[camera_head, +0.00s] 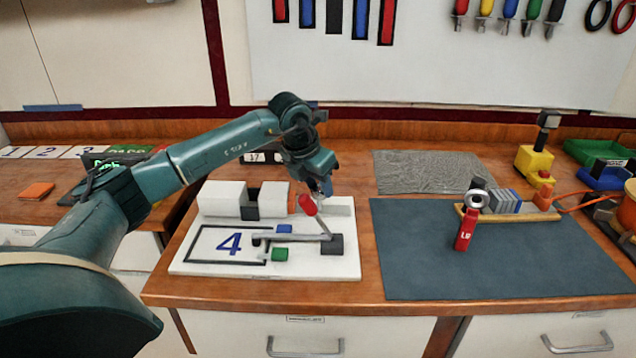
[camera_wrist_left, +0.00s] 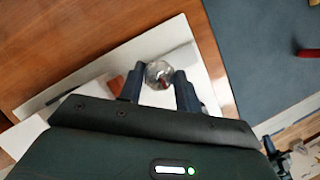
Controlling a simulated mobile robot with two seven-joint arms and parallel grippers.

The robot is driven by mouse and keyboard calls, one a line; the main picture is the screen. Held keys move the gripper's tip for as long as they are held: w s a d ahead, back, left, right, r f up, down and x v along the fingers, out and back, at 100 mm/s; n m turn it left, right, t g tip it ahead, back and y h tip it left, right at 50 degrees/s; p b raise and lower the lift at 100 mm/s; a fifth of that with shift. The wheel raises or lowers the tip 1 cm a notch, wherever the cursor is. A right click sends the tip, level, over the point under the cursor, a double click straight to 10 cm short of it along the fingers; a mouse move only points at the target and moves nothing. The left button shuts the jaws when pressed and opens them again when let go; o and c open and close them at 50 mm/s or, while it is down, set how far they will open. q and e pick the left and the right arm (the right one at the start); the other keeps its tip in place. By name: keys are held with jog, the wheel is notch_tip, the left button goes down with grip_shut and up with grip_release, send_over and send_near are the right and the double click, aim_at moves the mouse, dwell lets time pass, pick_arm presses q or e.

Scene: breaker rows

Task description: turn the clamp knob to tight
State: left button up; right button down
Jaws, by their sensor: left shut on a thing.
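The clamp knob is a round, silver, shiny piece in the left wrist view (camera_wrist_left: 158,73), at the end of a pale block on the white board. My left gripper (camera_head: 322,188) reaches down over the back right of the white board (camera_head: 345,262). In the left wrist view its two fingers (camera_wrist_left: 158,84) are shut on the knob, one on each side. In the head view the knob is mostly hidden by the gripper. How far the knob is turned cannot be told. My right gripper is not in view.
A red-tipped lever (camera_head: 307,204) rises close by the gripper on the board. Green (camera_head: 279,254) and blue (camera_head: 284,229) blocks sit near it. A dark mat (camera_head: 430,270) lies to the right, with a red-tagged ring (camera_head: 465,235) and a wooden rail (camera_head: 520,217).

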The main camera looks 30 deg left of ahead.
pick_arm(q)
jog(key=shift+m, duration=0.3)
jog(key=m+h, duration=0.1)
jog(key=m, duration=0.1)
jog(key=m+g+h, duration=0.1)
jog(key=m, duration=0.2)
jog(key=shift+w+a+r+p, duration=0.1)
jog(key=shift+a+p, duration=0.05)
jog(key=shift+p, duration=0.2)
jog(key=m+h, duration=0.1)
jog(key=m, duration=0.2)
jog(key=shift+g, duration=0.4)
jog(key=m+g, duration=0.1)
jog(key=m, duration=0.3)
jog(key=shift+w+m+h, duration=0.15)
jog(key=shift+m+h, duration=0.15)
jog(key=shift+h, duration=0.1)
jog(key=m+g, duration=0.1)
jog(key=m, duration=0.2)
jog(key=m+g, duration=0.2)
jog(key=m, duration=0.1)
jog(key=shift+w, duration=0.15)
jog(key=m+g+b, duration=0.1)
jog(key=m, duration=0.3)
jog(key=shift+y, duration=0.3)
jog(key=shift+m+g+y, duration=0.3)
jog(key=shift+m+g, duration=0.1)
jog(key=shift+m, duration=0.8)
